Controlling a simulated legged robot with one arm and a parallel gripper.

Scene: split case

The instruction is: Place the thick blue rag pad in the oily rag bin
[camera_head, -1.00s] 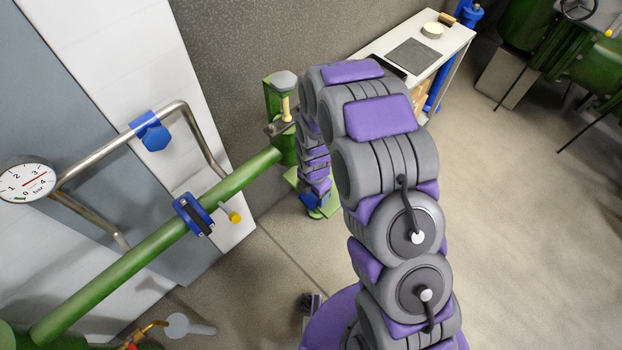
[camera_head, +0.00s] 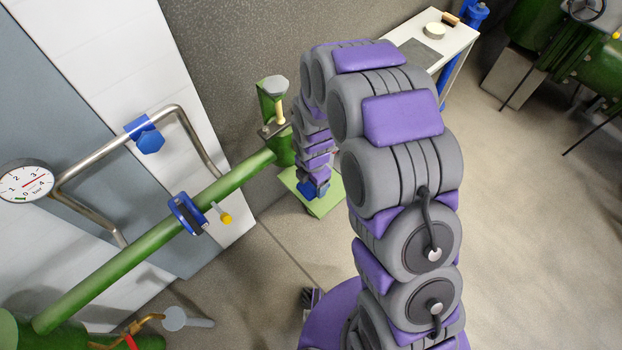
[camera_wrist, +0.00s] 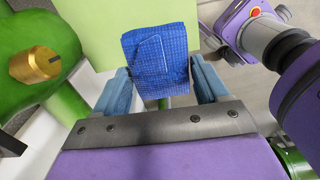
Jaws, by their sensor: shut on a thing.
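The thick blue rag pad (camera_wrist: 157,55) is a folded, quilted square. In the wrist view it sits between the two blue-grey fingers of my gripper (camera_wrist: 160,80), which is shut on it. The pad stands out past the fingertips over a light green flat surface. I cannot make out the oily rag bin in either view.
A green pipe (camera_head: 150,244) with a blue clamp (camera_head: 187,214) runs along the left wall. A green post (camera_head: 277,110) stands beside my arm. A white bench (camera_head: 455,38) stands at the back. A brass knob (camera_wrist: 35,64) is left in the wrist view.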

